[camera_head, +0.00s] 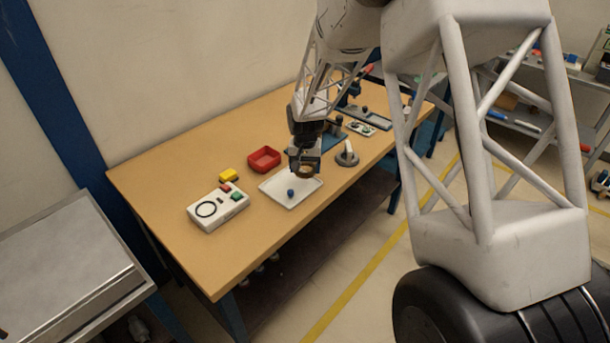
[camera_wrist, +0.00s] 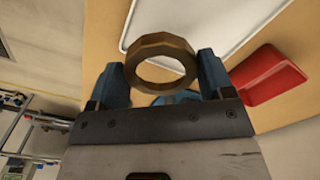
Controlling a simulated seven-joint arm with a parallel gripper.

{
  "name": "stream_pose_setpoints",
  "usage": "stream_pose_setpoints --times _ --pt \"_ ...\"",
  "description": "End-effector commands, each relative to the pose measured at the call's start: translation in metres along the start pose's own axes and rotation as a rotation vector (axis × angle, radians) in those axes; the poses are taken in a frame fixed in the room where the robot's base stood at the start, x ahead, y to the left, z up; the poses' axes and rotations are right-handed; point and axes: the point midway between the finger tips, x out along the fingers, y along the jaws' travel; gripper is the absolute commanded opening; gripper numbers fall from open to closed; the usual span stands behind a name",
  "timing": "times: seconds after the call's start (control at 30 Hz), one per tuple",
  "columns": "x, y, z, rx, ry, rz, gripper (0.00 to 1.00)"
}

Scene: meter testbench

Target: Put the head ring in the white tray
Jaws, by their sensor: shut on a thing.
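The head ring is a brass-coloured ring; it shows in the wrist view (camera_wrist: 160,39) between the two fingers, and in the head view (camera_head: 305,173) at my gripper's tip. My gripper (camera_head: 304,166) is shut on it and holds it above the far right part of the white tray. The white tray (camera_head: 275,188) is shallow and lies on the wooden bench, with a small dark blue ball-like knob (camera_head: 290,192) in it. In the wrist view part of the tray (camera_wrist: 200,14) shows beyond the ring. The exact height of the ring is hard to tell.
A red bin (camera_head: 264,159) stands behind the tray. A yellow block (camera_head: 228,175) and a white meter box (camera_head: 218,207) are to the left. A grey hooked stand (camera_head: 347,155) is close on the right. The bench front left is clear.

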Motion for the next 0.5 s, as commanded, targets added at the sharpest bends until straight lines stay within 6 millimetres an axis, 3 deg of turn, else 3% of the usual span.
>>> stream_pose_setpoints --times 0.33,0.5 --pt "0.002 0.000 0.000 0.000 -0.001 0.000 0.49" --pt "0.017 0.000 0.000 0.000 -0.002 0.001 0.49"
